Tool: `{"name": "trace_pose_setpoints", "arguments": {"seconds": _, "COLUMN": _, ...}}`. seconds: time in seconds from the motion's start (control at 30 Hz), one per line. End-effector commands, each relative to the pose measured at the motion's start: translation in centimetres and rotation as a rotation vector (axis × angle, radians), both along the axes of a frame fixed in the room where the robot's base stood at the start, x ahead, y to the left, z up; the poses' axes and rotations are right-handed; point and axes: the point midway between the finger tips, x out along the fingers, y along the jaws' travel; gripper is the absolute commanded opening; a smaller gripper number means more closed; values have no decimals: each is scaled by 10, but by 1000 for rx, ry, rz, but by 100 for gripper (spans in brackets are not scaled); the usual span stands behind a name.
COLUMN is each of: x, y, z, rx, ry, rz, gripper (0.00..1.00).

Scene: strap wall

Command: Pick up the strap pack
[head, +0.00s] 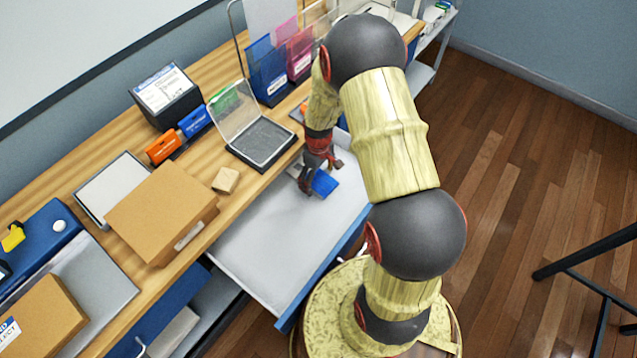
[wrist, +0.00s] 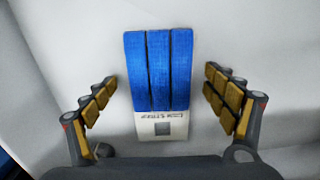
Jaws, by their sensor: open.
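The strap pack (wrist: 158,75) is a bundle of blue straps side by side with a white printed label at one end. In the wrist view it lies on a pale grey surface, between my open fingers. In the head view the strap pack (head: 324,183) lies in the open drawer (head: 262,243), partly hidden by my gripper (head: 320,177). My gripper also shows in the wrist view (wrist: 160,98), with padded fingers spread on both sides of the pack. A gap shows between the fingers and the pack on each side.
The wooden counter (head: 228,212) runs above the drawer. On it are a cardboard box (head: 160,212), an open stamp pad case (head: 262,143), a small tan block (head: 226,180) and a black card holder (head: 165,96). The drawer floor around the pack is clear.

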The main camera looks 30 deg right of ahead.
Motion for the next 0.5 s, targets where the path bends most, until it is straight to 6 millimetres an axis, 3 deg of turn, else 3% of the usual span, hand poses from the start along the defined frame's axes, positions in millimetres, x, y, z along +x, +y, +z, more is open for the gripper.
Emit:
{"name": "trace_pose_setpoints", "arguments": {"seconds": 0.17, "x": 0, "y": 0, "z": 1, "rx": 0, "ry": -1, "rz": 0, "gripper": 86}}
{"name": "trace_pose_setpoints", "arguments": {"seconds": 0.5, "x": 0, "y": 0, "z": 1, "rx": 0, "ry": 0, "rz": 0, "gripper": 66}}
